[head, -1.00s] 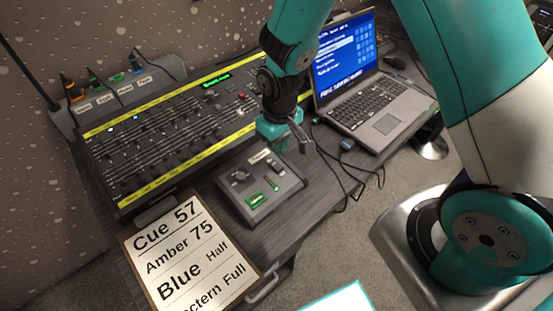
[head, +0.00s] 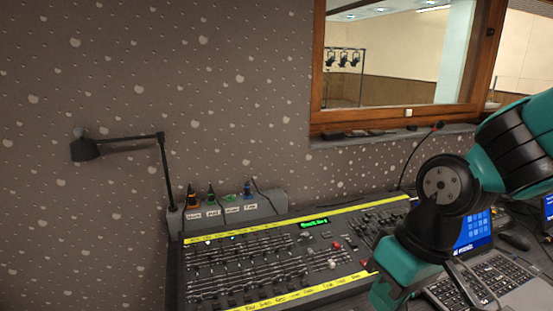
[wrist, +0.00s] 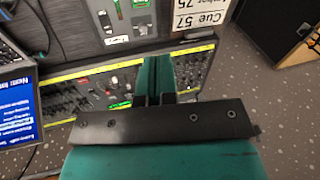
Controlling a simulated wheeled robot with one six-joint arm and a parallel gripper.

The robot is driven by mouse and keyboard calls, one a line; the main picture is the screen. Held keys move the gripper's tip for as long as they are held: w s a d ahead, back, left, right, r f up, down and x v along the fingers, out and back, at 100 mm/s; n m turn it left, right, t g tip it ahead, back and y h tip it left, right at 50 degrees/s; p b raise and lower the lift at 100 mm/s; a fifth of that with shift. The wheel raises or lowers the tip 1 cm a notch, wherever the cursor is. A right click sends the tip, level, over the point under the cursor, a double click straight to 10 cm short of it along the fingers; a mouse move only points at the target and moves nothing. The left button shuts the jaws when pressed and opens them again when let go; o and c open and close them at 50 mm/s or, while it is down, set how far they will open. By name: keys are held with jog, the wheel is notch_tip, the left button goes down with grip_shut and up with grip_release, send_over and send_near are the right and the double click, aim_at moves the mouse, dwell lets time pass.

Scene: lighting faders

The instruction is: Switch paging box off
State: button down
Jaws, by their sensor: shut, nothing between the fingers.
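A small grey control box (wrist: 129,26) with a lever and a green part shows at the top of the wrist view, cut by the edge. It may be the paging box, but its labels are too small to read. The head view does not show it. My gripper (wrist: 157,68) is shut and empty, its teal fingers in front of the lighting console in the wrist view. It is apart from the control box. In the head view my teal wrist hangs at the bottom right, and the fingertips are hard to make out.
The lighting console (head: 260,265) has yellow strips and many faders. Behind it a grey socket strip (head: 265,208) holds several coloured plugs. A black lamp (head: 88,150) stands left. The laptop (head: 475,235) is partly behind my arm. A cue clipboard (wrist: 200,18) lies beside the control box.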

jog(key=s+r+n+y, duration=0.1)
jog(key=s+r, duration=0.4)
jog(key=s, duration=0.3)
jog(key=shift+r+n, duration=0.15)
jog(key=shift+n, duration=0.15)
jog(key=shift+a, duration=0.1)
